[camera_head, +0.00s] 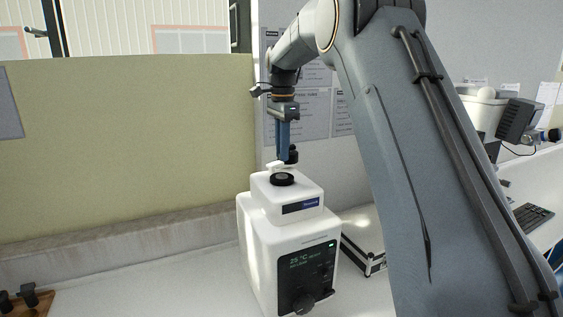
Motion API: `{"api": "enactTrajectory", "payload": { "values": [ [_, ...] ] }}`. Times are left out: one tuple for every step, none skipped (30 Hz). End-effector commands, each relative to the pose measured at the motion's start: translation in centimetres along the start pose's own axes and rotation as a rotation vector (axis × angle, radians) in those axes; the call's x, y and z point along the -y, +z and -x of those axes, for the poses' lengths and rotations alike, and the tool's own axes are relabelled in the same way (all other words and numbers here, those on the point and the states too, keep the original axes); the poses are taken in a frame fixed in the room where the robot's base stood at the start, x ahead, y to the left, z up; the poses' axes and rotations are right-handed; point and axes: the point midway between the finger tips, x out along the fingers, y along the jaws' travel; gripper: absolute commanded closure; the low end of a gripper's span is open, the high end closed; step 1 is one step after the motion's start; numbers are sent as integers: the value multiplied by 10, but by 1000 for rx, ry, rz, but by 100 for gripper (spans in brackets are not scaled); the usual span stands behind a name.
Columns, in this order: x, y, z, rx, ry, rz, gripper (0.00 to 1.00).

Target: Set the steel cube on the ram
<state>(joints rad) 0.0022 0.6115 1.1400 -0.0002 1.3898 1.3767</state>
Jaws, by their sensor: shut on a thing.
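My gripper (282,160) points straight down above the top of a white instrument (256,238), near the middle of the view. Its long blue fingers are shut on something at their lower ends. A small pale piece shows at the fingertips, just above a round black disc (282,180) on the instrument's top. I cannot tell for certain whether this piece is the steel cube, or whether it touches the disc. I cannot clearly make out which part is the ram.
Another machine (487,115) and a keyboard (532,215) are at far right.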

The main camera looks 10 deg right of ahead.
Motion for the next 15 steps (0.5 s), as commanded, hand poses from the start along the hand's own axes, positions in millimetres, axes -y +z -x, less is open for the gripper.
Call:
{"api": "enactTrajectory", "payload": {
  "values": [
    [0,0,-4,0,1,1,100],
    [0,1,-7,0,1,1,100],
    [0,1,-10,0,2,2,100],
    [0,1,-12,0,2,2,100],
    [0,2,-16,0,2,2,100],
    [0,2,-21,1,4,3,100],
    [-1,2,-25,1,4,3,100],
    [0,2,-29,1,3,3,100],
    [0,2,-34,1,3,3,100],
    [0,2,-38,0,2,4,100],
    [0,3,-41,0,3,4,100],
    [0,3,-44,0,2,4,100],
    [0,3,-46,0,1,4,100],
    [1,3,-47,0,0,4,100],
    [1,3,-48,0,-1,4,100]
  ]
}}
